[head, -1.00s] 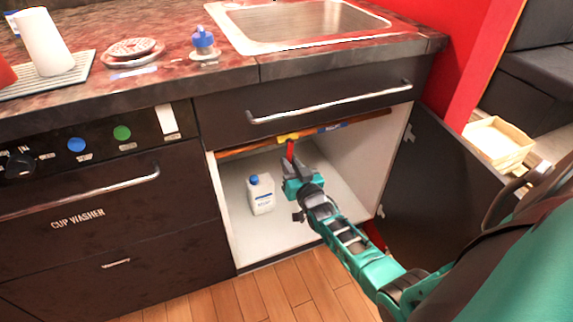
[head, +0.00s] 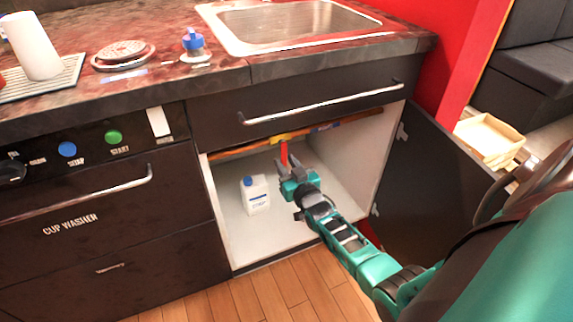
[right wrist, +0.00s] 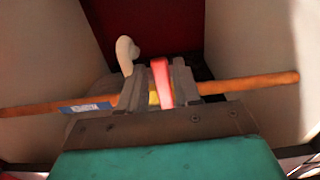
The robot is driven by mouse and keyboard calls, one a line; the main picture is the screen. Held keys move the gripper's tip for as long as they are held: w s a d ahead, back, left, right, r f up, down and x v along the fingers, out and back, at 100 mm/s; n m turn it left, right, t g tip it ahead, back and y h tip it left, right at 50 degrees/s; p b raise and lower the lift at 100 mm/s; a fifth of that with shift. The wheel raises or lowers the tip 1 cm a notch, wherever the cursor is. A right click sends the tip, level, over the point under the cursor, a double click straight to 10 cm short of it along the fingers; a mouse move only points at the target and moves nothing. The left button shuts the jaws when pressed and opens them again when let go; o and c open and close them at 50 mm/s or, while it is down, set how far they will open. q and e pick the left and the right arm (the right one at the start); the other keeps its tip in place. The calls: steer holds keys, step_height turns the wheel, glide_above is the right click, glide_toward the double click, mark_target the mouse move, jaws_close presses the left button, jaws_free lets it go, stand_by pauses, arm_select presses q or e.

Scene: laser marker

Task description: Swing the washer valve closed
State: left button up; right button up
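The washer valve has a yellow body (head: 283,138) on a copper pipe inside the open cabinet under the sink. Its red lever (head: 284,153) points down from the body toward my right gripper (head: 291,171). In the right wrist view the red lever (right wrist: 161,82) stands between the two fingers of my right gripper (right wrist: 157,88). It lies close to the right finger, with a narrow gap to the left one, so the gripper looks open around it. The yellow body (right wrist: 153,98) is partly hidden by the fingers. My left gripper is not in view.
A white bottle with a blue cap (head: 255,195) stands on the cabinet floor, left of my right gripper. The copper pipe (right wrist: 270,82) crosses the cabinet and bears a blue label (right wrist: 86,107). The cabinet door (head: 430,180) is swung open to the right. The drawer front (head: 300,105) is above.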

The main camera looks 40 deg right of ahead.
steer(key=shift+o, duration=0.9)
steer(key=shift+s, duration=0.1)
arm_select(q)
steer(key=p, duration=0.1)
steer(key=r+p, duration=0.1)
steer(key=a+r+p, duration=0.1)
steer(key=p, duration=0.1)
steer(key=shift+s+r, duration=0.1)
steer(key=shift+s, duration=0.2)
arm_select(e)
steer(key=v, duration=1.2)
steer(key=shift+s, duration=0.35)
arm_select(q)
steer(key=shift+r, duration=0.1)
arm_select(e)
steer(key=shift+a, duration=0.1)
